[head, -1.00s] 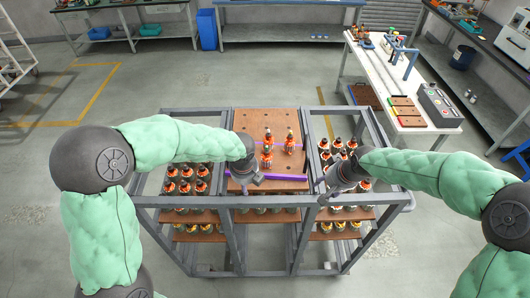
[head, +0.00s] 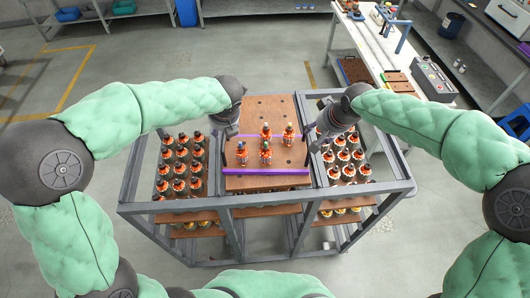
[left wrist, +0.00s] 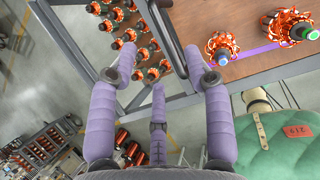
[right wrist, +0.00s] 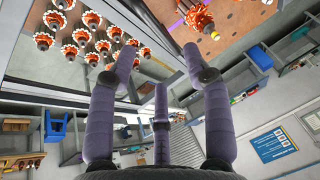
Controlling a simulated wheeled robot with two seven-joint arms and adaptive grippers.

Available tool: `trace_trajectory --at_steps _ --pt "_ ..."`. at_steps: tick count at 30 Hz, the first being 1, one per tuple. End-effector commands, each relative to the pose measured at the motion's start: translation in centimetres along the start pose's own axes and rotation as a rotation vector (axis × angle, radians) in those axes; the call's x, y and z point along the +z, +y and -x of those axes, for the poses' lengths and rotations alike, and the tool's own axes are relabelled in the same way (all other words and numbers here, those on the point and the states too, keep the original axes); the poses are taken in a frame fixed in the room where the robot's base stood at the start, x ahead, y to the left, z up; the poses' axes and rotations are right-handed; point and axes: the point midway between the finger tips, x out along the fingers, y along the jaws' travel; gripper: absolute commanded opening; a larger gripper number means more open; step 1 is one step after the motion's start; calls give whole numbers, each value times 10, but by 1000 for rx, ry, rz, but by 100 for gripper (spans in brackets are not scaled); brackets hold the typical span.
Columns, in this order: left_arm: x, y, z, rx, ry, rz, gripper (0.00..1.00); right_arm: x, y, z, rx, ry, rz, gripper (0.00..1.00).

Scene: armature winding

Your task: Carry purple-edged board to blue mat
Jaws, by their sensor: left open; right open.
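The purple-edged board (head: 275,181) is brown with purple strips along its near and far edges. It lies in the middle bay of the grey cart, carrying several upright orange-and-dark armatures (head: 265,152). My left gripper (head: 229,128) is at the board's left side, open and empty; its fingers (left wrist: 158,62) spread beside the board (left wrist: 245,68) in the left wrist view. My right gripper (head: 320,132) is at the board's right side, open and empty, its fingers (right wrist: 158,62) below the board (right wrist: 245,18) in the right wrist view. I cannot make out a blue mat.
Armatures stand in rows in the cart's left bay (head: 180,170) and right bay (head: 343,163). Grey cart rails (head: 215,203) surround the bays. A white table (head: 375,55) with small brown boards and a control box (head: 433,80) stands at the back right. Open floor lies behind the cart.

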Motion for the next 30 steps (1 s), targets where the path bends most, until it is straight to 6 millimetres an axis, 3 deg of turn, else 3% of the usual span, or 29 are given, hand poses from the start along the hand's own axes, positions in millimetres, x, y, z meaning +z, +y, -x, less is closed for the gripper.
trace_trajectory --at_steps 15,21,30 --pt "-1 0 -80 0 3 0 50 1 0 -80 0 -3 0 50" --pt "-1 0 -93 0 1 0 50 0 0 -93 0 0 -1 50" --pt "-1 0 -95 -1 1 0 50 0 0 -95 0 1 -1 50"
